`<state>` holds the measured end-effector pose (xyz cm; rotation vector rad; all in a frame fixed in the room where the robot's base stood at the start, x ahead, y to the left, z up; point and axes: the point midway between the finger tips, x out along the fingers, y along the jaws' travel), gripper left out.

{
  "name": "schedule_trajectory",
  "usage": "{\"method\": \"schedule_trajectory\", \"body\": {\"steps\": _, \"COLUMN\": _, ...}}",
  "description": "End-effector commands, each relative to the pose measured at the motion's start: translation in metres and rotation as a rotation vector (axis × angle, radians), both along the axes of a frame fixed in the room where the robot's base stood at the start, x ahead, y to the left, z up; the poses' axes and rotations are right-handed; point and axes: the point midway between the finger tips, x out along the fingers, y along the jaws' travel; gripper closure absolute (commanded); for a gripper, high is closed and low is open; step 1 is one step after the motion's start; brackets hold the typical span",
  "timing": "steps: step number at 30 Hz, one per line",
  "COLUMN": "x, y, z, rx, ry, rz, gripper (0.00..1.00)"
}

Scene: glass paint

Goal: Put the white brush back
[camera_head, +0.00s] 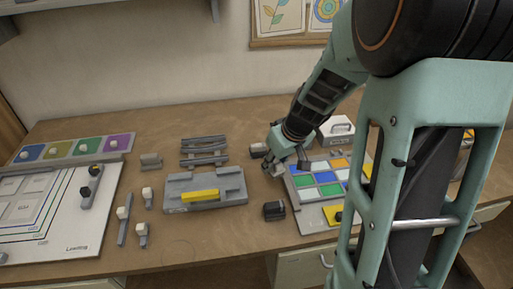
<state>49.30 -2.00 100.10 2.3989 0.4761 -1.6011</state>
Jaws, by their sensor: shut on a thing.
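My gripper (275,165) is at the middle of the table, just left of the colour tile panel. It is shut on a small pale thing, mostly hidden by the fingers; I cannot tell whether it is the white brush. A grey holder block (215,203) with a yellow bar (200,196) stands to the left of my gripper. Several pale-headed pieces lie further left: a long one with a grey handle (122,228) and shorter ones (142,235) (147,198). I cannot tell which of these is a brush.
The colour tile panel (300,199) lies right of my gripper, with a white box (336,131) behind it. A dark block (274,210) stands in front. Grey racks (204,150) are behind the holder. A white board (75,240) and colour pads (60,151) are left.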

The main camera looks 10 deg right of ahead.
Motion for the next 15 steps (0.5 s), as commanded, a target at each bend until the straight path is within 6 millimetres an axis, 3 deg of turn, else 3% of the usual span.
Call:
{"method": "schedule_trajectory", "body": {"steps": 3, "x": 0.008, "y": 0.011, "z": -0.015, "rx": 0.000, "ry": 0.001, "rz": 0.002, "gripper": 0.93}}
{"method": "schedule_trajectory", "body": {"steps": 12, "x": 0.017, "y": 0.020, "z": -0.031, "rx": -0.001, "ry": 0.000, "rz": 0.001, "gripper": 0.93}}
{"method": "schedule_trajectory", "body": {"steps": 15, "x": 0.017, "y": 0.020, "z": -0.049, "rx": 0.000, "ry": 0.001, "rz": -0.002, "gripper": 0.93}}
